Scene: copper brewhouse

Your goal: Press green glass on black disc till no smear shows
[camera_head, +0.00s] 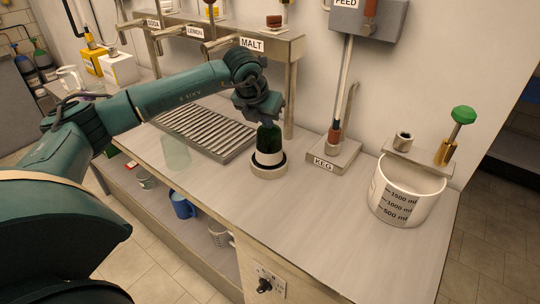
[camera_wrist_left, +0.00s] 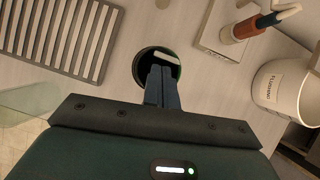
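I cannot make out any smear. My right gripper is not in view.
A slatted drain tray (camera_head: 205,130) lies left of the glass. The KEG fitting (camera_head: 333,160) and a white measuring bucket (camera_head: 405,197) stand to the right. Mugs (camera_head: 182,205) sit on the shelf below. The front-right counter is clear.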

